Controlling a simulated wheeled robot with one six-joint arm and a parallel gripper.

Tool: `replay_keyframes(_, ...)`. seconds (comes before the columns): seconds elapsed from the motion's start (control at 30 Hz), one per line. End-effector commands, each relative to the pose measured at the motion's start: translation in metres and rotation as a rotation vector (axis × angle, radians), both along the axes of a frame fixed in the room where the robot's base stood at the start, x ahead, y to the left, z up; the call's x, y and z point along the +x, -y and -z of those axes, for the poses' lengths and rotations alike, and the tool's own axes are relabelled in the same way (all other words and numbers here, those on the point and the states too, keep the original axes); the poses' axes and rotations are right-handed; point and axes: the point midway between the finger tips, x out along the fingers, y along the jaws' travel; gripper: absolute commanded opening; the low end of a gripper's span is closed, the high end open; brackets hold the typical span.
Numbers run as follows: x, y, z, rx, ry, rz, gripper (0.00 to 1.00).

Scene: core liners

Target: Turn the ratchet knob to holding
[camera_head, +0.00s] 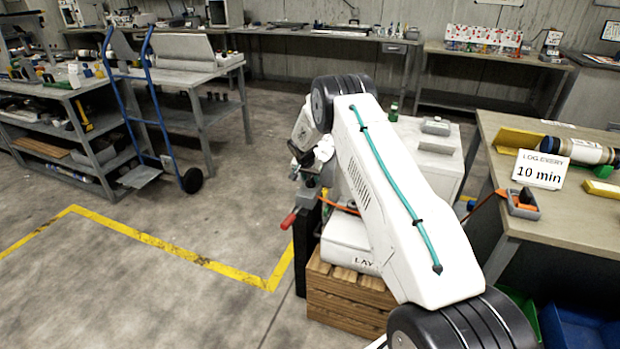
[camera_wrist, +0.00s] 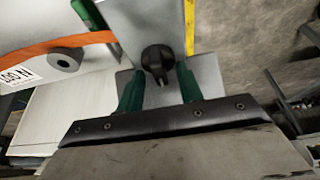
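The black ratchet knob (camera_wrist: 157,60) shows in the wrist view, mounted on a light grey plate (camera_wrist: 150,18). My gripper (camera_wrist: 160,80) has green fingertips, one on each side of the knob. The fingers are apart, and a gap seems to show on each side of the knob; I cannot tell how deep they reach around it. In the head view my arm and wrist hide the knob and most of the gripper. The knob's markings are too small to read.
An orange strap (camera_wrist: 70,44) and a grey round part (camera_wrist: 66,60) lie left of the knob in the wrist view. In the head view a red handle (camera_head: 289,220) sticks out below my wrist, by a wooden crate (camera_head: 345,300). A workbench (camera_head: 580,215) stands at right; open floor lies left.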

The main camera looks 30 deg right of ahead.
Motion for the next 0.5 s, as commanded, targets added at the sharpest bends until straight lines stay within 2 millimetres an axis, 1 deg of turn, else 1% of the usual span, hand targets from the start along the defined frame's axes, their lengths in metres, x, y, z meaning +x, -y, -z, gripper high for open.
replay_keyframes(0.17, 0.0001, 0.0003, -0.0004, 0.0, 0.0, 0.0, 0.36)
replay_keyframes(0.2, 0.0, 0.0002, -0.0005, 0.0, 0.0, 0.0, 0.25)
replay_keyframes(0.3, 0.0, 0.0002, -0.0006, 0.0, 0.0, 0.0, 0.0)
replay_keyframes(0.5, 0.0, 0.0001, -0.0008, 0.0, 0.0, -0.002, 0.0)
